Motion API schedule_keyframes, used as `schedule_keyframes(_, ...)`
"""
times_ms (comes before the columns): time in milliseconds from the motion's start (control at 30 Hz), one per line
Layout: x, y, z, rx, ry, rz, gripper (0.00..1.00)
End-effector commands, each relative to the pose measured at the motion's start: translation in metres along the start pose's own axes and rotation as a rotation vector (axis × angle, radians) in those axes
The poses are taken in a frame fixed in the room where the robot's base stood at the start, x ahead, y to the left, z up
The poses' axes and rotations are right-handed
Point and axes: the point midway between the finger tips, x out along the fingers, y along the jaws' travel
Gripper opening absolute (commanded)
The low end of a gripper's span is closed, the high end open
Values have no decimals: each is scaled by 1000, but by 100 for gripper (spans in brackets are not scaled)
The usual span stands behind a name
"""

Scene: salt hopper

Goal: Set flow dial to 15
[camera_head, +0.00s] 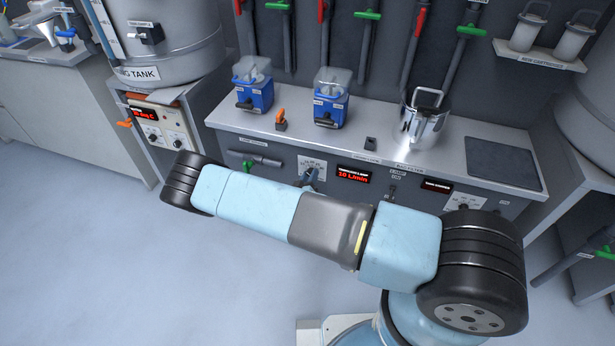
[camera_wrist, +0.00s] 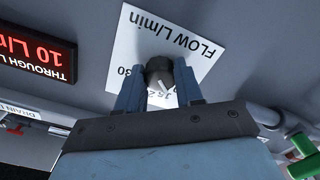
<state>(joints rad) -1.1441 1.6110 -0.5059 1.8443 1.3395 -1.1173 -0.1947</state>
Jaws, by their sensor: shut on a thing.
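The flow dial (camera_wrist: 159,75) is a dark round knob with a pale pointer mark, on a white plate (camera_wrist: 178,35) labelled "FLOW L/min" in the wrist view. My gripper (camera_wrist: 159,88) is shut on the dial, with one blue-grey finger on each side of it. The numbers on the plate are partly hidden by the fingers. In the head view the dial plate (camera_head: 312,161) is on the bench front, and my arm hides much of that spot. A red display (camera_head: 353,175) beside it reads 10 L/min; it also shows in the wrist view (camera_wrist: 40,50).
A green-handled valve (camera_head: 248,166) is left of the dial plate, on the bench front. The bench top (camera_head: 300,140) holds two blue units (camera_head: 330,98), an orange lever (camera_head: 281,120) and a steel pot (camera_head: 424,115). Another dark display (camera_head: 437,186) is to the right.

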Motion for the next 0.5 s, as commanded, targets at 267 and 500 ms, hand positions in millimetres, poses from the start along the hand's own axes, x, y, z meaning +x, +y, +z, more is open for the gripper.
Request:
schedule_keyframes(267, -2, -6, 2, 185, -8, -10, 6)
schedule_keyframes(500, -3, -6, 2, 287, -8, -11, 6)
